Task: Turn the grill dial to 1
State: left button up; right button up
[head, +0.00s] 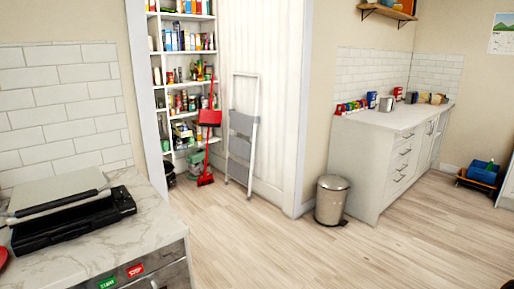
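The grill (85,218) sits on the marble-topped counter (158,215) at the left of the head view. It has a black base and a flat grey lid (55,188) with a dark bar along its front. Neither of my grippers is in view.
A green START button (107,284) and a red button (136,270) are on the counter front. A red object (3,257) shows at the left edge. A bin (331,200) stands by the far white cabinet (385,165). The wooden floor (265,245) between is clear.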

aim_at(123, 197)
jog(key=u, duration=1.25)
jog(key=l, duration=0.2)
